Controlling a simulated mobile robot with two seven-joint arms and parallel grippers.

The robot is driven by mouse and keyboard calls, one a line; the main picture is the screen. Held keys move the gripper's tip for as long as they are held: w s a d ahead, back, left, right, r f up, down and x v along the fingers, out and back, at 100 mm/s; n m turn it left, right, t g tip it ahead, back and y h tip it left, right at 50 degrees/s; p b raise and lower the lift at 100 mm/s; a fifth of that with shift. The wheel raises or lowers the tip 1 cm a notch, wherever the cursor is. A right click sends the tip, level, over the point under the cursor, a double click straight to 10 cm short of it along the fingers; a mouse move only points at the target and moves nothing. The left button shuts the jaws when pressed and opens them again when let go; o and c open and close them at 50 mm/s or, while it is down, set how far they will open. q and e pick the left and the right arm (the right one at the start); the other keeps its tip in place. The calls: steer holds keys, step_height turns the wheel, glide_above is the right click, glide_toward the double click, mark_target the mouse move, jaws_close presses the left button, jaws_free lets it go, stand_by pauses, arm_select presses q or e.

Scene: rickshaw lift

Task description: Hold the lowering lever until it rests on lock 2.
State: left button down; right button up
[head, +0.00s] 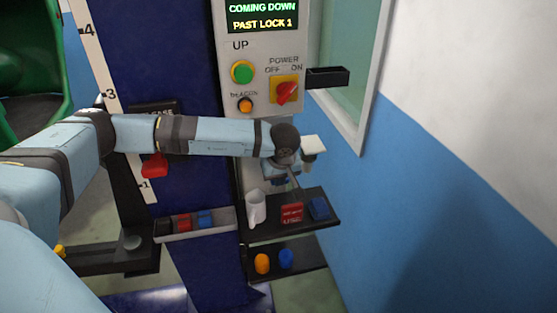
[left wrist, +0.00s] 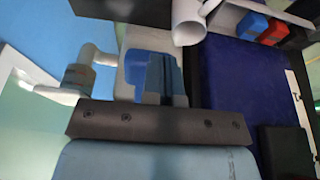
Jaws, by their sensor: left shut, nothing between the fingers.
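My left arm reaches across to the control post. My left gripper (head: 284,178) is at the post above the upper shelf, partly hidden by its own wrist. In the left wrist view the fingers (left wrist: 165,78) are together with nothing between them. A pale bent handle (left wrist: 90,62) with a grey collar stands beside the fingers, apart from them; it may be the lowering lever. In the head view a pale block (head: 313,146) shows just right of my wrist. The display (head: 262,16) reads "COMING DOWN" and "PAST LOCK 1". My right gripper is not in view.
A red handle (head: 154,166) is below my forearm. A green vehicle (head: 30,70) is at left. The wall (head: 440,200) is at right.

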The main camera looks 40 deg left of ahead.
arm_select(q)
steer(key=shift+r+p, duration=0.3)
steer(key=shift+r, duration=0.5)
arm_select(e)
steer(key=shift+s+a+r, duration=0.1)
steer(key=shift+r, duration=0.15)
